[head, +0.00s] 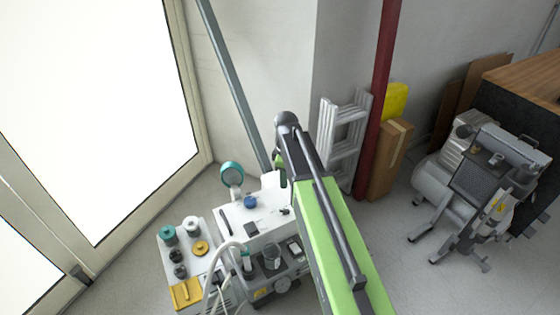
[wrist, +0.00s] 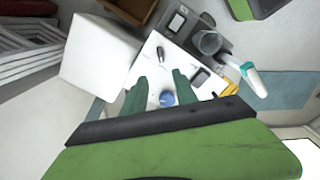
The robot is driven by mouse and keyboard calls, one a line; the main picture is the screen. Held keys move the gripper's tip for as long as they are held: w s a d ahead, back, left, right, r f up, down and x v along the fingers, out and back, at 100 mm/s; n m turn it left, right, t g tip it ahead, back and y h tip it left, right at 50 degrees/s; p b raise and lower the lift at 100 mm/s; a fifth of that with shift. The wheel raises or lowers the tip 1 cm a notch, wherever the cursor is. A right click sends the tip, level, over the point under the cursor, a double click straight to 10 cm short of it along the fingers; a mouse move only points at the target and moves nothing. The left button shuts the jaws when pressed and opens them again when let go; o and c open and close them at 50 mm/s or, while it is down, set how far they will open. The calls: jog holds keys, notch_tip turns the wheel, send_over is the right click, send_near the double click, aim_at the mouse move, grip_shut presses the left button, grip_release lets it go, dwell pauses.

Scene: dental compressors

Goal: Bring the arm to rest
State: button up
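My green and black arm (head: 325,215) reaches out from the lower right in the head view, its black elbow-like end raised near the middle. My gripper (wrist: 159,77) shows in the wrist view as two green fingers spread apart, with nothing held between them. A small part of it seems to show in the head view (head: 282,178), mostly hidden by the arm. The fingers point down over a white top (head: 232,217). A small blue round thing (wrist: 167,98) appears between the fingers on that top; it also shows in the head view (head: 250,202).
A teal-rimmed round thing (head: 232,174) stands behind the white top. A tray with round pieces (head: 200,248) lies left. A grey machine with a clear cup (head: 272,256) stands in front. A white ladder-like frame (head: 343,135), red post (head: 381,90) and compressor (head: 437,188) stand right.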

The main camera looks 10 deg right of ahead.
jog(key=s+r+m+p, duration=1)
jog(key=s+m, duration=0.2)
jog(key=s, duration=0.2)
jog(key=shift+s+d+r+m+p, duration=0.2)
jog(key=shift+d+r+m+p, duration=0.05)
jog(key=shift+r+m+p, duration=0.15)
